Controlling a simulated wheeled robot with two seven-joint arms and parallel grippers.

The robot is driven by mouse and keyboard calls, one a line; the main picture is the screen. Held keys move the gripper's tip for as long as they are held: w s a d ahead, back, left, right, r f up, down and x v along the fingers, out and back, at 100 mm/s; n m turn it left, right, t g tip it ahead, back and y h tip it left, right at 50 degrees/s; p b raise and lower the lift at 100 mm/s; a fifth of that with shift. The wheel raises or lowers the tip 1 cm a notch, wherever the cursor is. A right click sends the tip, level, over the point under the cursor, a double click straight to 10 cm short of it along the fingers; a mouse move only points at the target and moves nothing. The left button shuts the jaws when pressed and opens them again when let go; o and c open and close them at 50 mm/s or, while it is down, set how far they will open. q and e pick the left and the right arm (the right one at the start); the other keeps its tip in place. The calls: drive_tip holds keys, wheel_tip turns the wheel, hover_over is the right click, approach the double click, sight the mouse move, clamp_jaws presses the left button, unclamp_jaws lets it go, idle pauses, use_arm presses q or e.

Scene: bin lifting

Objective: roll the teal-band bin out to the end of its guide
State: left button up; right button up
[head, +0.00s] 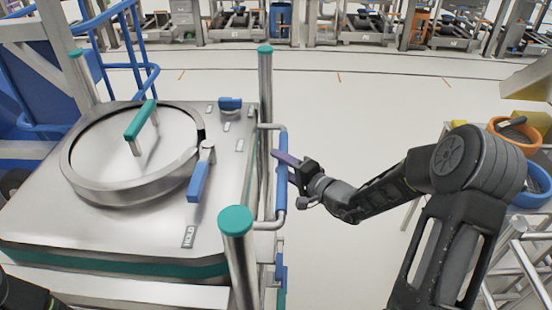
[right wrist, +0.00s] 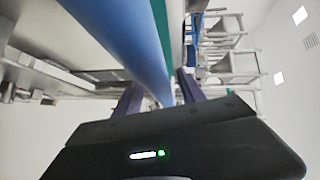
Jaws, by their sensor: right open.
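The teal-band bin (head: 110,262) is a steel box with a teal stripe low on its front side, at the left of the head view. Its round lid (head: 100,165) carries a teal handle (head: 141,120). A blue handle bar (head: 282,150) runs along the bin's right side, beside the teal-capped posts. My right gripper (head: 281,166) is open at this bar. In the right wrist view the blue bar (right wrist: 120,35) runs down between the two purple fingers (right wrist: 159,92); contact cannot be told. My left gripper is not in view.
A teal-capped post (head: 237,250) stands at the bin's front right corner, another (head: 265,90) farther back. Open white floor (head: 350,110) lies right of the bin and behind it. Orange (head: 515,135) and blue (head: 532,190) round containers stand at the far right, past my right arm.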

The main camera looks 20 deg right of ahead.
drive_tip(key=shift+x, duration=1.1)
drive_tip(key=shift+c, duration=0.2)
clamp_jaws()
drive_tip(key=shift+f, duration=0.1)
idle(0.4)
